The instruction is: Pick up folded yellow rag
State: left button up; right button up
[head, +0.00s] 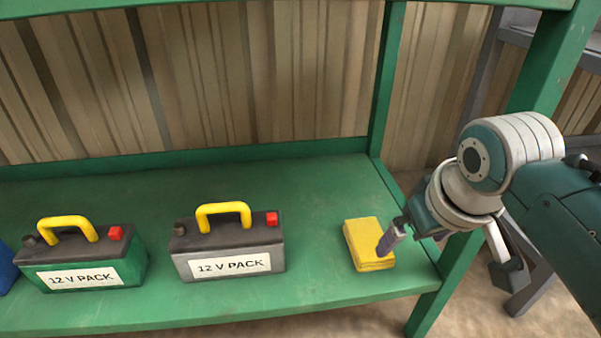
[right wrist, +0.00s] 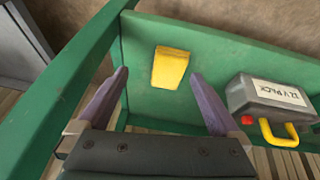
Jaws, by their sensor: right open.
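The folded yellow rag (head: 366,243) lies flat near the right end of a green shelf (head: 320,190). In the right wrist view the rag (right wrist: 170,67) shows ahead of the fingertips, between their lines. My right gripper (head: 395,238) comes in from the right, with a finger in front of the rag's right edge in the head view. In the right wrist view my right gripper (right wrist: 158,80) is open with nothing between its two purple-grey fingers. I cannot tell whether a finger touches the rag. My left gripper is not in view.
A grey 12 V pack (head: 228,245) with a yellow handle stands left of the rag. A green 12 V pack (head: 82,258) stands further left, and a blue thing (head: 6,268) is cut off at the edge. A green post (head: 388,85) rises behind the shelf's right end.

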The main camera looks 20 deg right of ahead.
send_near(370, 238)
jog(key=shift+w+d+r+m+y, duration=0.2)
jog(key=shift+m+y, duration=0.1)
jog(key=shift+m, duration=0.2)
jog(key=b+x, duration=0.1)
jog(key=b, duration=0.1)
jog(key=b+x, duration=0.2)
jog(key=shift+s+f, duration=0.1)
jog(key=shift+f, duration=0.25)
jog(key=shift+w+f+b, duration=0.25)
jog(key=shift+f+b, duration=0.05)
jog(key=shift+b, duration=0.15)
jog(key=b+x, duration=0.2)
jog(key=b, duration=0.1)
jog(key=b+x, duration=0.3)
jog(key=shift+s+d+f+b, duration=0.1)
jog(key=shift+s+f+b, duration=0.1)
jog(key=shift+b, duration=0.1)
jog(key=shift+r, duration=0.1)
jog(key=c, duration=1.3)
